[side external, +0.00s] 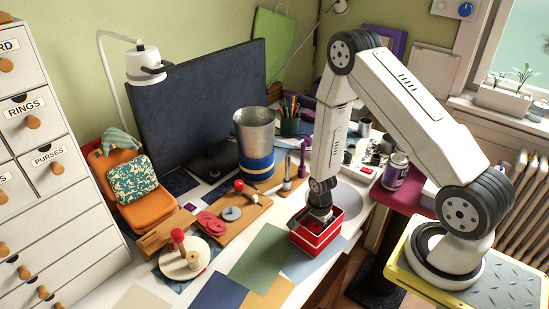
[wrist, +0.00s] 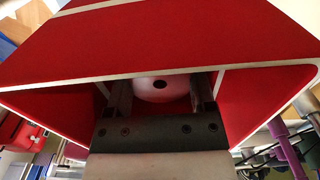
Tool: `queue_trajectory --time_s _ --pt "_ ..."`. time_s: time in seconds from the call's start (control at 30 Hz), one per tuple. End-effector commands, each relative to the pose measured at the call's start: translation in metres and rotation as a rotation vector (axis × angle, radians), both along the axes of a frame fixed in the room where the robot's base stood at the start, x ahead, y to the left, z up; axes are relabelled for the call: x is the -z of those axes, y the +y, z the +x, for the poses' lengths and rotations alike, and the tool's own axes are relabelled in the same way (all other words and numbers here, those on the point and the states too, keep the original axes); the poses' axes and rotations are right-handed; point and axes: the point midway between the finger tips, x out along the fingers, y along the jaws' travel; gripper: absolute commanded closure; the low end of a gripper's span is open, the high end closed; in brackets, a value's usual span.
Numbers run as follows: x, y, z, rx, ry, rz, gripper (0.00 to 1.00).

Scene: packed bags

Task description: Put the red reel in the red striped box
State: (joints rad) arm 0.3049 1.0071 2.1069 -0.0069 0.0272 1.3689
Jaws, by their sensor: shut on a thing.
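The red striped box (side external: 316,243), red with white edges and stripes, stands on the table at the front right. In the wrist view its red walls (wrist: 130,50) surround the fingers. My gripper (side external: 319,212) points down into the box's open top, its fingertips inside. It is shut on the red reel (wrist: 158,88), of which only a pale round end with a dark centre hole shows between the fingers in the wrist view. The reel is hidden by the box and gripper in the side view. I cannot tell whether it touches the box floor.
Left of the box are a wooden board (side external: 255,205) with small parts and a round wooden disc (side external: 184,262) with a red-topped piece. A metal cup (side external: 254,130) stands behind. A purple-labelled can (side external: 396,172) is at the right. Coloured sheets (side external: 258,252) lie flat in front.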

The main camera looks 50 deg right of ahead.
Motion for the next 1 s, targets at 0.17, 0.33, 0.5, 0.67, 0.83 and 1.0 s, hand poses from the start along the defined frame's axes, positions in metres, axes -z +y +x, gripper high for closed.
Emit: queue_trajectory --time_s 0.17,0.33,0.5,0.67,0.83,1.0 --pt "0.0074 0.0001 -0.0005 0.000 0.001 0.000 0.96" --pt "0.0073 0.0001 -0.0003 0.000 0.000 0.000 0.96" --pt "0.0088 0.0001 -0.0004 0.000 0.001 0.000 0.96" --pt "0.0102 0.0000 -0.0001 0.000 0.000 0.000 0.15" --pt "0.0101 0.0001 -0.0002 0.000 0.000 0.000 0.15" --pt "0.0095 0.0001 -0.0003 0.000 0.000 0.000 0.15"
